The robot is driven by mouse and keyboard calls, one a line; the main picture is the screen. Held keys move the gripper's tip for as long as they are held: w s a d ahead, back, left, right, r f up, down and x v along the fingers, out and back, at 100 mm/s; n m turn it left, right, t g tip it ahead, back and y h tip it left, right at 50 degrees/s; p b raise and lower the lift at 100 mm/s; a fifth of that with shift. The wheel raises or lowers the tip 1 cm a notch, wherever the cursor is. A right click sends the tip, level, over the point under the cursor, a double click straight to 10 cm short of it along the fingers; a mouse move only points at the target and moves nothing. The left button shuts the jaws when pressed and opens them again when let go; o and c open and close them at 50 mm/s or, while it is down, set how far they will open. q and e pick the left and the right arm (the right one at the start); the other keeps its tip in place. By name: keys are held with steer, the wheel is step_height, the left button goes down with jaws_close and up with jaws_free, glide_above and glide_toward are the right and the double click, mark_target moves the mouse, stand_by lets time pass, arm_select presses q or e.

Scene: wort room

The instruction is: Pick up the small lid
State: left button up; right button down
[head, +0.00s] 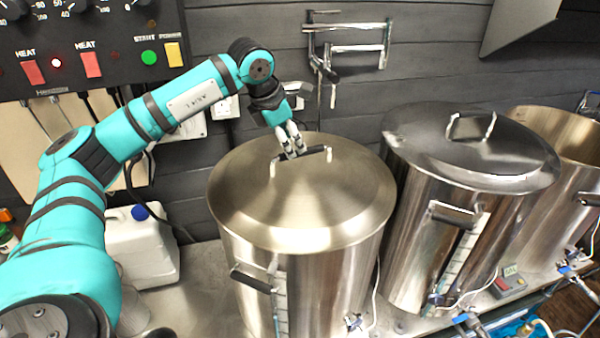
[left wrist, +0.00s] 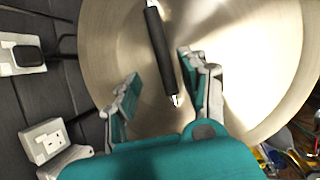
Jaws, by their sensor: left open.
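A domed steel lid (head: 300,212) sits on the left pot, with a black-gripped bar handle (head: 315,150) on top. My left gripper (head: 290,152) is over this lid, at the left end of the handle. In the left wrist view the lid (left wrist: 250,55) fills most of the picture. There the open fingers of my left gripper (left wrist: 162,72) stand on either side of the line of the black handle (left wrist: 162,50), which looks free. Whether a finger touches it, I cannot tell. A second steel lid (head: 450,150) covers the middle pot. My right gripper is not in view.
The left pot (head: 330,285), the middle pot (head: 400,240) and an open pot (head: 560,180) stand in a row. A white jug (head: 145,250) is left of them. A control panel (head: 90,45) and a wall bracket (head: 345,45) are behind.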

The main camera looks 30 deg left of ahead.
mark_target(302, 155)
arm_select(q)
steer(key=shift+w+f, duration=0.15)
steer(key=shift+f, duration=0.1)
steer(key=shift+w+d+f, duration=0.1)
steer(key=shift+d, duration=0.15)
steer(key=p+x, duration=0.2)
steer(key=x, duration=0.1)
steer(key=d+p+x, duration=0.1)
steer(key=shift+w, duration=0.35)
steer(key=shift+w+a+f, duration=0.1)
steer(key=shift+w+f, duration=0.05)
steer(key=shift+f, duration=0.1)
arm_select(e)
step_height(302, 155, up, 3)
arm_select(q)
steer(key=shift+f+b, duration=0.25)
steer(key=shift+b, duration=0.05)
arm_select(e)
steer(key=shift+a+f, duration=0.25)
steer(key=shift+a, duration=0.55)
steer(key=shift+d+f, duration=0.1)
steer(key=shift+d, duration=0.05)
